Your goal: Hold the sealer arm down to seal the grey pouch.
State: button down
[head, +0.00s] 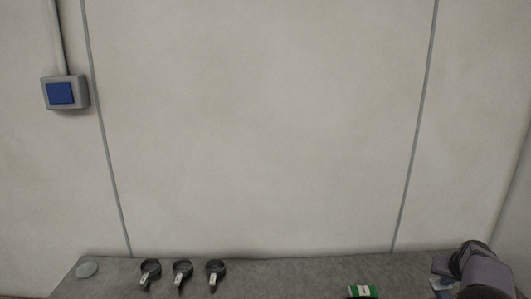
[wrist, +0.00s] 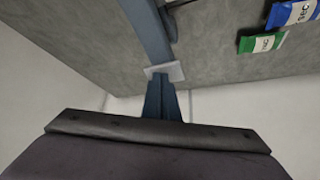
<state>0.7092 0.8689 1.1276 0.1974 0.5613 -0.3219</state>
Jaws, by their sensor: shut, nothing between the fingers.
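In the wrist view my gripper (wrist: 162,84) is shut and empty, its blue-grey fingers close together. Just beyond the fingertips is a pale square pad (wrist: 166,70) at the end of a long blue-grey bar (wrist: 148,28), which looks like the sealer arm. The fingertips appear to meet or overlap the pad; I cannot tell whether they press on it. The grey pouch cannot be made out in either view. The head view shows neither the bar nor my fingertips.
A green packet (wrist: 262,42) and a blue packet (wrist: 291,12) lie on the grey worktop (wrist: 225,50). A blue switch (head: 60,93) is on the wall.

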aim_at(442, 287)
jog(key=shift+f, duration=0.2)
dwell(0.3)
jog(key=shift+w+f+b, duration=0.2)
jog(key=shift+f+b, duration=0.2)
jog(key=shift+f, duration=0.5)
jog(key=shift+w+f+b, duration=0.2)
jog(key=shift+f+b, duration=0.25)
jog(key=shift+f, duration=0.45)
dwell(5.7)
